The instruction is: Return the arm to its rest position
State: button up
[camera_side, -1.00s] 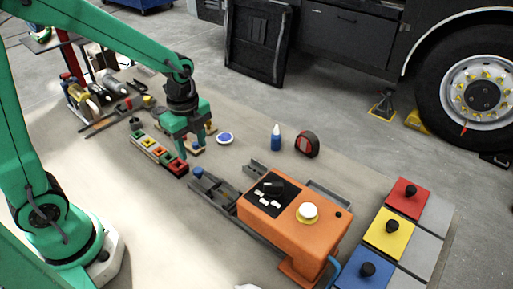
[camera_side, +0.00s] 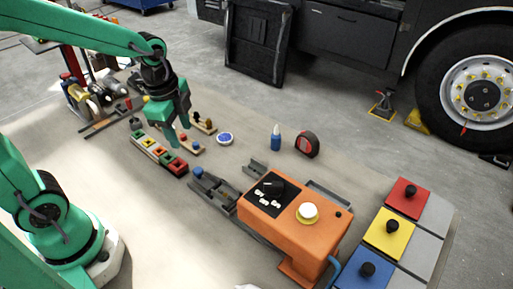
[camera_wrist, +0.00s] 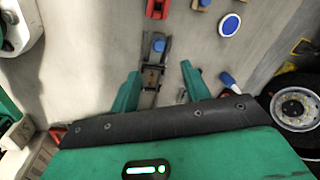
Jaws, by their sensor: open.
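My arm reaches from the left to the gripper, bent at the elbow and raised.
The block row (camera_side: 158,153), small wooden pieces with pegs (camera_side: 203,124), a blue-white disc (camera_side: 225,138), a blue bottle (camera_side: 275,138) and a tape measure (camera_side: 307,144) lie nearby. An orange box (camera_side: 290,225) stands front right beside coloured plates (camera_side: 388,232).

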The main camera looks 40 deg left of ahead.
jog(key=s+a+r+n+t, duration=0.1)
jog(key=s+r+n+t, duration=0.3)
jog(key=s+r+n, duration=0.4)
jog(key=shift+s+r+n, duration=0.2)
jog(key=shift+n, duration=2.3)
